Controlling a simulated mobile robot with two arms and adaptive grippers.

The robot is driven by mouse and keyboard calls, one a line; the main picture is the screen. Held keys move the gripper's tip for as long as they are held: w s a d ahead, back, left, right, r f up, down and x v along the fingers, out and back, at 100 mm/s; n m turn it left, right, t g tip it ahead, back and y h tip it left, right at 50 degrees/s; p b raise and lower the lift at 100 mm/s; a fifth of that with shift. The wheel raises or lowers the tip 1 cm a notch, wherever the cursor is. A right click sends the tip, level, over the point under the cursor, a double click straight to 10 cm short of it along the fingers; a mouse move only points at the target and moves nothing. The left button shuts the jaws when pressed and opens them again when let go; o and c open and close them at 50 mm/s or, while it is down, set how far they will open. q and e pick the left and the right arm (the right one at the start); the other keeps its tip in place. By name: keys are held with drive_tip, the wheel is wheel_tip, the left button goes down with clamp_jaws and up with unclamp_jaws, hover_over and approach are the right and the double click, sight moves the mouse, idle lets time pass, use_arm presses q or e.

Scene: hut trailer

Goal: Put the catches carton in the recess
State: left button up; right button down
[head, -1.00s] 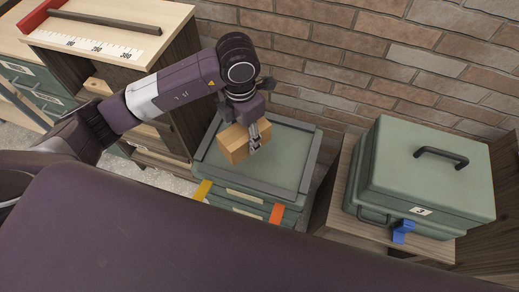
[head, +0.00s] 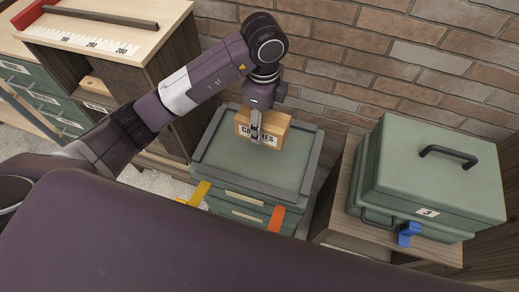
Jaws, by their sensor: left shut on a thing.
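The catches carton (head: 273,127) is a small tan box with dark lettering, partly hidden by the gripper fingers. My left gripper (head: 258,136) points down and is shut on the carton. It holds the carton over the far part of a green stacked case (head: 250,172) whose top is a shallow recess with a dark raised rim. I cannot tell whether the carton touches the recess floor. My right gripper is not in view.
A green case with a black handle (head: 430,170) and a blue latch (head: 408,234) stands on a wooden cabinet at right. Yellow (head: 199,193) and orange (head: 277,218) latches stick out in front of the stack. A brick wall (head: 400,60) is behind. A wooden bench with a ruler (head: 90,44) is at left.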

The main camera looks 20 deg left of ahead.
use_arm(q)
drive_tip(key=shift+d+f+n, duration=0.1)
drive_tip(key=shift+n, duration=0.2)
drive_tip(key=shift+w+f, duration=0.1)
drive_tip(key=shift+f, duration=9.75)
drive_tip(key=shift+f, duration=0.1)
drive_tip(key=o, duration=1.6)
drive_tip(key=shift+f, duration=0.1)
drive_tip(key=shift+c, duration=0.2)
drive_tip(key=shift+r, duration=0.3)
wheel_tip(320, 180, up, 12)
